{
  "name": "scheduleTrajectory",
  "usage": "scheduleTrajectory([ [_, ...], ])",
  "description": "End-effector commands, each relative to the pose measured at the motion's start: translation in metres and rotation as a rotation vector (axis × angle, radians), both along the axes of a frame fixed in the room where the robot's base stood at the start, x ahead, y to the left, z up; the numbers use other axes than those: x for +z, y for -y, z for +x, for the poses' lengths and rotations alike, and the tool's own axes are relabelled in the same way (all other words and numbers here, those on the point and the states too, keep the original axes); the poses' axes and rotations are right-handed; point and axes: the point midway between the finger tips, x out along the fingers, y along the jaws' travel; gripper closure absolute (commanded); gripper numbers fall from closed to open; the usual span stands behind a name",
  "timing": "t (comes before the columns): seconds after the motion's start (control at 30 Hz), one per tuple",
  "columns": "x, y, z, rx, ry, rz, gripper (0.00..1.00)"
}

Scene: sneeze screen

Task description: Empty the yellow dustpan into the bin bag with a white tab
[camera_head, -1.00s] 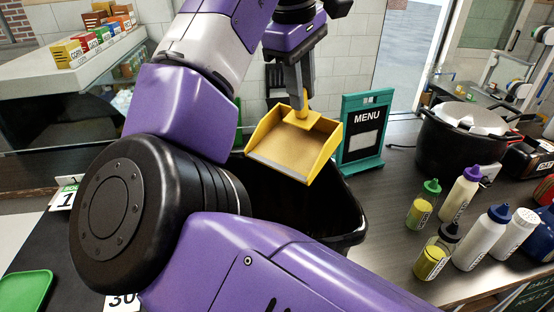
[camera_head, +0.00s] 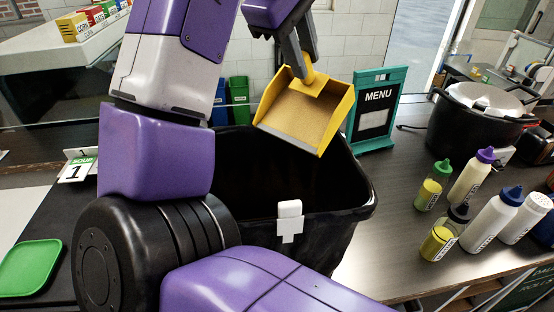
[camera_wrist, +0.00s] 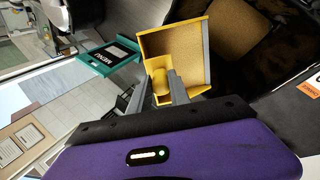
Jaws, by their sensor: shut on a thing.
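The yellow dustpan (camera_head: 308,112) hangs tilted over the back right of the black bin's opening, its front lip pointing down toward the camera. A brown speckled layer covers its pan floor. My gripper (camera_head: 307,65) is shut on its handle; in the wrist view my gripper (camera_wrist: 160,88) has a finger on each side of the yellow handle, and the dustpan (camera_wrist: 180,45) extends beyond. The black bin bag (camera_head: 350,198) has a white cross-shaped tab (camera_head: 290,222) on its near side. A brown patch (camera_wrist: 243,35) shows beyond the dustpan; I cannot tell what it is.
A green-framed menu sign (camera_head: 374,108) stands close right of the bin. Several squeeze bottles (camera_head: 432,184) and a black pot (camera_head: 468,122) are farther right. Blue and green containers (camera_head: 238,98) stand behind. A green tray (camera_head: 30,267) lies at left.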

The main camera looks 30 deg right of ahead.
Motion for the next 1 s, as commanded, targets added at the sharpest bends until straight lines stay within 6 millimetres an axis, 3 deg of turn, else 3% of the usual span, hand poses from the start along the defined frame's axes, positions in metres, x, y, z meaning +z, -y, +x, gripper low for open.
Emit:
scheduleTrajectory([
  [0.27,0.0,-0.001,0.0,-0.001,0.002,-0.006,1.0],
  [0.7,0.002,-0.031,-0.015,-0.001,0.101,-0.219,1.0],
  [1.0,0.004,-0.032,-0.015,-0.001,0.106,-0.226,1.0],
])
